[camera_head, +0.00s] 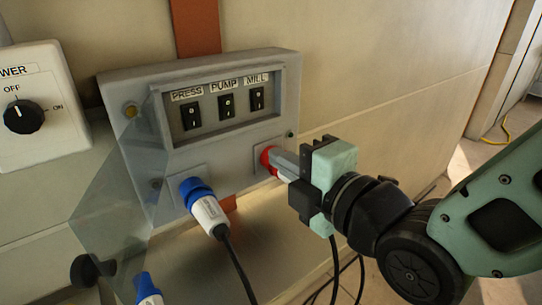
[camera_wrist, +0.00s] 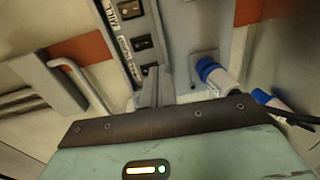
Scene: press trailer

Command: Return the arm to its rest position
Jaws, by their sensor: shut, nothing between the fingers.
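My gripper (camera_head: 284,163) is at the lower right of the grey switch panel (camera_head: 215,150) in the head view, on the arm reaching in from the right. Its fingers are shut with nothing between them. In the head view the fingertips overlap a red connector (camera_head: 267,157) and partly hide it; I cannot tell whether they touch it. In the wrist view the shut fingers (camera_wrist: 150,90) point toward the panel, just below the row of black rocker switches. These are labelled PRESS (camera_head: 191,116), PUMP (camera_head: 226,106) and MILL (camera_head: 257,98).
A blue-and-white plug (camera_head: 204,208) sits in the panel, its black cable hanging down. Another blue plug (camera_head: 148,290) is below left. A clear cover (camera_head: 115,205) juts out at the panel's left. A white power box (camera_head: 45,105) with a black knob is farther left.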

